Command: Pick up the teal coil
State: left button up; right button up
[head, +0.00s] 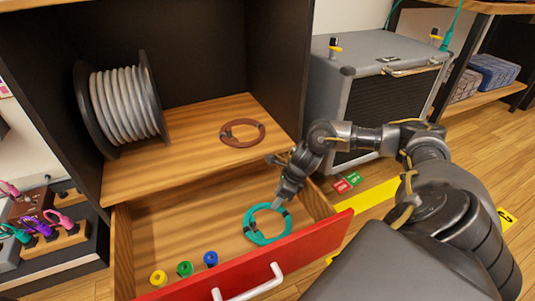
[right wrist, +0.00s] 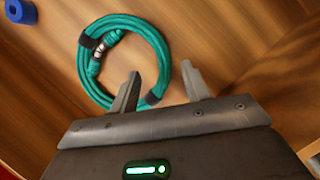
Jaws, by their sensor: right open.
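The teal coil (head: 249,227) lies flat on the wooden floor of the open drawer, near its right end. It is a ring of cable with dark ties. In the right wrist view the coil (right wrist: 163,62) lies just beyond the fingers, with its near side showing between them. My right gripper (head: 279,204) is open and reaches down into the drawer over the coil's right side; its fingertips (right wrist: 160,74) also show in the wrist view. I cannot tell whether the fingers touch the coil. My left gripper is not in view.
The drawer's red front (head: 330,229) has a white handle. Yellow (head: 158,277), green (head: 185,268) and blue (head: 210,259) rolls stand along its front. A brown coil (head: 242,132) and a grey cable reel (head: 120,105) are on the shelf above. An amplifier (head: 378,75) stands to the right.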

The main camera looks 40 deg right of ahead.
jog(key=b+x, duration=0.3)
jog(key=x, duration=0.1)
jog(key=shift+w+a+f, duration=0.1)
jog(key=shift+w+f, duration=0.1)
jog(key=shift+w, duration=0.05)
jog(key=shift+r, duration=0.15)
grip_shut()
